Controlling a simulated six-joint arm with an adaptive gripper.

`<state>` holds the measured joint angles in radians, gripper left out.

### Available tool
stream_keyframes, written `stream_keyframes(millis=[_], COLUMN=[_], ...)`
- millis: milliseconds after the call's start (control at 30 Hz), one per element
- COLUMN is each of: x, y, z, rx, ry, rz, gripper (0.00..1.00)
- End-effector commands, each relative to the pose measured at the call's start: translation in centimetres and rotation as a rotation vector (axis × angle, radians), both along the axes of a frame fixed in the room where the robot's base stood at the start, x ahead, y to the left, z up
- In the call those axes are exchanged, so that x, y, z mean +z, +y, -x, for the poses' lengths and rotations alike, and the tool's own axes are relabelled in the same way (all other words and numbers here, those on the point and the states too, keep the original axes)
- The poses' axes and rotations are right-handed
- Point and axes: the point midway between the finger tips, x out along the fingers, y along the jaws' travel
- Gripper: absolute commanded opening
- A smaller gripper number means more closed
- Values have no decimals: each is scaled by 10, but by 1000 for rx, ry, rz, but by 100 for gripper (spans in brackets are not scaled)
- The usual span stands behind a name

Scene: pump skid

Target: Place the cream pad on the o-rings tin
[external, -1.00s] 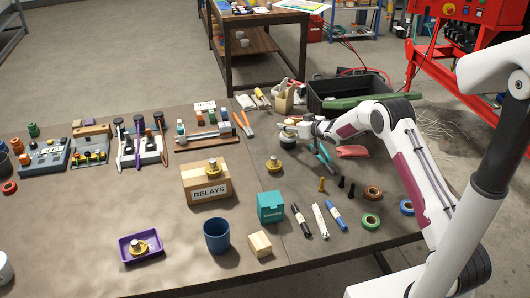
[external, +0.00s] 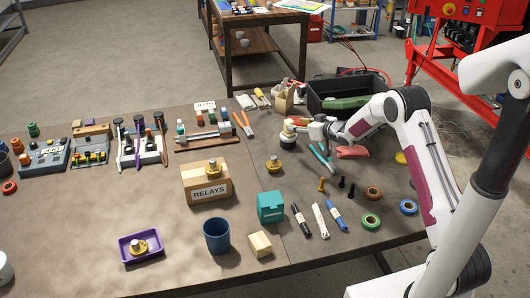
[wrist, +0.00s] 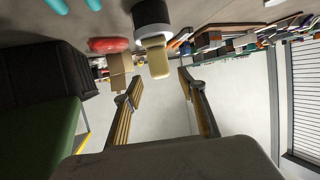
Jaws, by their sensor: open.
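The o-rings tin (external: 287,138) stands upright at the back of the table, a dark round tin with a white band; it also shows in the wrist view (wrist: 151,14). The cream pad (wrist: 158,64) appears on the tin's white end in the wrist view, which sees the table upside down. It is small in the external view (external: 290,121). My gripper (external: 300,123) is beside the pad, on its right in the external view. In the wrist view my gripper (wrist: 160,77) has its fingers wide apart, with nothing clamped; the pad lies just beyond the tips.
Teal-handled pliers (external: 321,160) and a red cloth (external: 352,152) lie close by on the right. A black crate (external: 322,92) with a green item stands behind. A brass-coloured knobbed weight (external: 275,166) is in front of the tin. Bare table lies left of it.

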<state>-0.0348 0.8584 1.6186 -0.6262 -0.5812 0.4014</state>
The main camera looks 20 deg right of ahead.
Motion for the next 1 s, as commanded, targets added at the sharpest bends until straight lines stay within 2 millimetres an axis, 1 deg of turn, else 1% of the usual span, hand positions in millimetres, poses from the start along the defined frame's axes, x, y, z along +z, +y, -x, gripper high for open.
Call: stream_keyframes(millis=[300,500,700,1000], x=[13,19,22,23], y=[-12,-18,-21,-21], z=[28,42,49,50], rx=[-1,0,0,0], ry=[0,0,0,0], rz=[0,-1,-1,-1], gripper=[41,41,41,41])
